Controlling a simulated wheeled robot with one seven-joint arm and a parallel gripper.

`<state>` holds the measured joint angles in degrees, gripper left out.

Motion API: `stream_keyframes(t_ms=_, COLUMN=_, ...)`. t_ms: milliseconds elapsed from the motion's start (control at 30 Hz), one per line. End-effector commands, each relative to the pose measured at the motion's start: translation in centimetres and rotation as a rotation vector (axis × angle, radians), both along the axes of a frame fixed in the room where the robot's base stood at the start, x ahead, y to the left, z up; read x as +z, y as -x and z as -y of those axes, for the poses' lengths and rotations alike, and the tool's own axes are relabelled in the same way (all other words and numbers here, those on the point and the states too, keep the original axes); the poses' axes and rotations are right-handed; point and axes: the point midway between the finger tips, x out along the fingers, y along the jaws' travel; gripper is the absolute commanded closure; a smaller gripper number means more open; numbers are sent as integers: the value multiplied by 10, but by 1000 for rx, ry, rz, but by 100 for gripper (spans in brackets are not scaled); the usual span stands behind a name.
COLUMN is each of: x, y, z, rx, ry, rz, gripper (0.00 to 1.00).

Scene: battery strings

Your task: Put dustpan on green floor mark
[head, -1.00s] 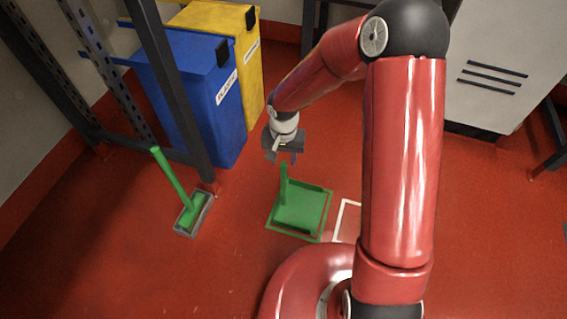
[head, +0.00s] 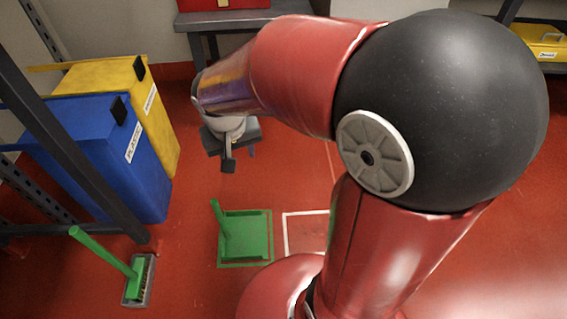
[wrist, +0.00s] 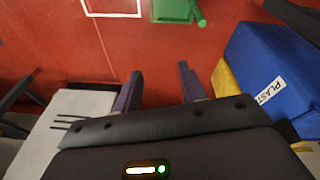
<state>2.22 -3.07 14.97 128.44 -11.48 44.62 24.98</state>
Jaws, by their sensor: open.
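The green dustpan (head: 246,236) lies flat on the red floor inside the green floor mark (head: 244,265), whose outline shows around it. Its handle (head: 222,216) stands up, leaning, at the pan's left side. My gripper (head: 240,160) is open and empty, beyond the dustpan in the head view and clear of it. In the wrist view, the dustpan (wrist: 172,9) is partly cut off at the top edge, and bare floor shows between the two spread fingers (wrist: 160,80).
A white floor outline (head: 285,235) lies right of the dustpan. A green brush (head: 135,280) stands at the lower left. Blue (head: 115,165) and yellow (head: 150,110) bins stand behind a dark rack post (head: 60,130). Floor between dustpan and bins is clear.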

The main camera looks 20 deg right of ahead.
Motion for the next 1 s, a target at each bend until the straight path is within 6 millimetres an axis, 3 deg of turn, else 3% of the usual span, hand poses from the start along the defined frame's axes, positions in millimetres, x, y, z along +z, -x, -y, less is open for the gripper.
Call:
stream_keyframes(t_ms=33, x=20, y=15, z=10, rx=3, ry=5, rz=40, gripper=59)
stream_keyframes(t_ms=200, x=62, y=70, z=34, rx=33, ry=-12, rz=139, gripper=59)
stream_keyframes(t_ms=433, x=85, y=126, z=49, rx=83, ry=-62, rz=244, gripper=59)
stream_keyframes(t_ms=600, x=87, y=140, z=51, rx=103, ry=-79, rz=274, gripper=59)
stream_keyframes(t_ms=900, x=88, y=141, z=51, rx=105, ry=-80, rz=275, gripper=59)
stream_keyframes(t_ms=1000, x=98, y=140, z=51, rx=105, ry=-79, rz=275, gripper=59)
